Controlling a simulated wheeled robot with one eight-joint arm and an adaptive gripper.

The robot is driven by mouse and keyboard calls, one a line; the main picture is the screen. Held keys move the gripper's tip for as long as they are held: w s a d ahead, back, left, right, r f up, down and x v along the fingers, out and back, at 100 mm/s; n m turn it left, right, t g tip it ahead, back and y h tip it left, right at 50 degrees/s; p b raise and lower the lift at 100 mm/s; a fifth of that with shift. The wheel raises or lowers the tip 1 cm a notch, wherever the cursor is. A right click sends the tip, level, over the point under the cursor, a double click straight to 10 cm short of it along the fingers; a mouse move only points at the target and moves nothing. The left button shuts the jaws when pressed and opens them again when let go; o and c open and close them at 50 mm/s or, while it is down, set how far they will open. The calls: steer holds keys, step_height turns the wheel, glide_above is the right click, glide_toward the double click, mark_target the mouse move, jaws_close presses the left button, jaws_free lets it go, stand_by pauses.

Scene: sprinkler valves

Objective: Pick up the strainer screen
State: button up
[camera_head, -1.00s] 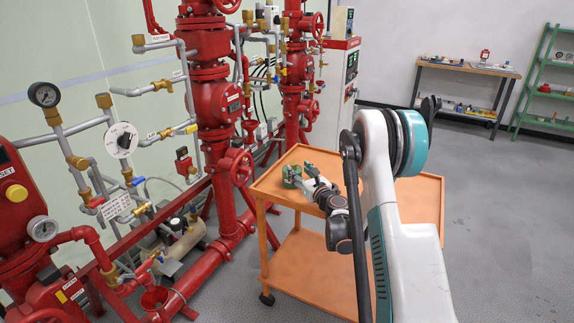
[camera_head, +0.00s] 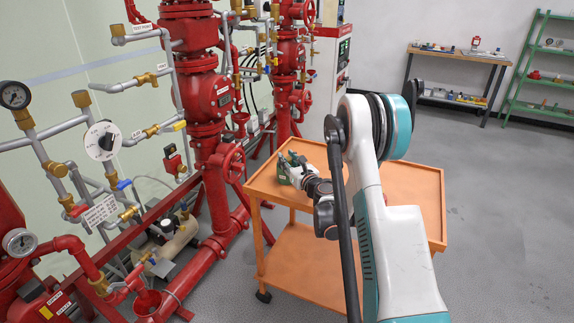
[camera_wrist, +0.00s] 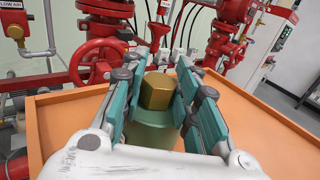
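A green cylinder with a brass hexagonal top (camera_wrist: 157,90) stands between my gripper's fingers in the wrist view. I cannot tell whether this is the strainer screen; no mesh shows. My gripper (camera_wrist: 163,62) looks open, with teal fingers on both sides of the brass top and small gaps beside it. Whether the pads touch the green body cannot be seen; its lower part is hidden. In the head view, the green thing (camera_head: 284,171) is at the back left of the orange cart (camera_head: 410,190), with my gripper (camera_head: 291,165) at it.
Red pipes and valves with gauges (camera_head: 104,140) stand close to the left and behind the cart. A red handwheel (camera_wrist: 100,62) rises just beyond the cart. A workbench (camera_head: 460,60) and green shelf (camera_head: 530,80) stand far right.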

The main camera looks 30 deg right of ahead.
jaws_close()
